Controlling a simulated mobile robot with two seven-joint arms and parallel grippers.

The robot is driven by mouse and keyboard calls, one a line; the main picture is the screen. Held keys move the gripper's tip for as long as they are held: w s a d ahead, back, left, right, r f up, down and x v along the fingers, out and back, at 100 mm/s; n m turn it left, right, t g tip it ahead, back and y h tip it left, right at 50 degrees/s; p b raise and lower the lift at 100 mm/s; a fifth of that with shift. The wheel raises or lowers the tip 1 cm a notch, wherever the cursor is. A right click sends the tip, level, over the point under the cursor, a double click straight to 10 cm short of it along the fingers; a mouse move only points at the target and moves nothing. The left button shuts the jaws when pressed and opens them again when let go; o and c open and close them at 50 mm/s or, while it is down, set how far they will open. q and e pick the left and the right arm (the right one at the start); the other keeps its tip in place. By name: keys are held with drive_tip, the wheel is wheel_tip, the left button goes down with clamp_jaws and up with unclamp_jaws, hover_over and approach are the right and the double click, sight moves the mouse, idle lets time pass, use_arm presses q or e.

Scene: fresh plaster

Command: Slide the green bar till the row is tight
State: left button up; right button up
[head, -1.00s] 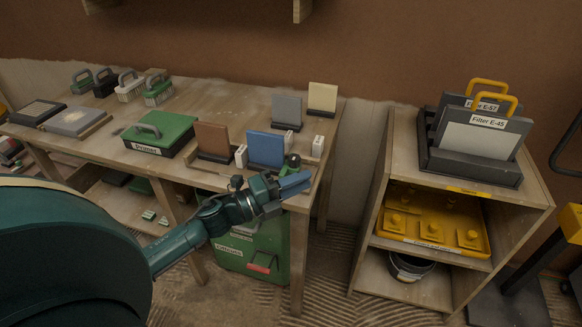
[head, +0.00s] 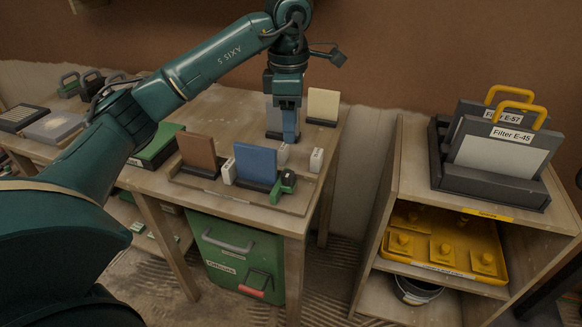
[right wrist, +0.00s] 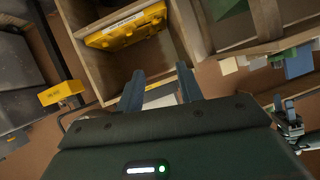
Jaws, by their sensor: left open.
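A green block with a dark part (head: 284,186), probably the green bar, sits at the front right of a low wooden board on the bench. Just left of it stand a blue plate (head: 255,165) and a brown plate (head: 198,152). White blocks stand near the blue plate, one at its left (head: 229,171) and others behind and right (head: 316,160). My left gripper (head: 290,124) points down behind the green block, in front of a grey plate, apart from the green block. Its jaw gap is not clear in this view. My right gripper (right wrist: 160,90) is open and empty in the right wrist view.
A cream plate (head: 323,105) stands at the bench's back right. A green case (head: 158,145) is partly hidden by my left arm. A wooden shelf (head: 400,185) with filter plates and a yellow tray (head: 447,240) stands right, across a gap.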

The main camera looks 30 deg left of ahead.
sight(288, 174)
use_arm(q)
drive_tip(key=f, duration=0.4)
drive_tip(key=f+b, duration=0.1)
drive_tip(key=f, duration=0.3)
drive_tip(key=f+b, duration=0.1)
drive_tip(key=f, duration=0.3)
drive_tip(key=shift+a+f, duration=0.25)
drive_tip(key=shift+f, duration=0.1)
drive_tip(key=shift+c, duration=0.3)
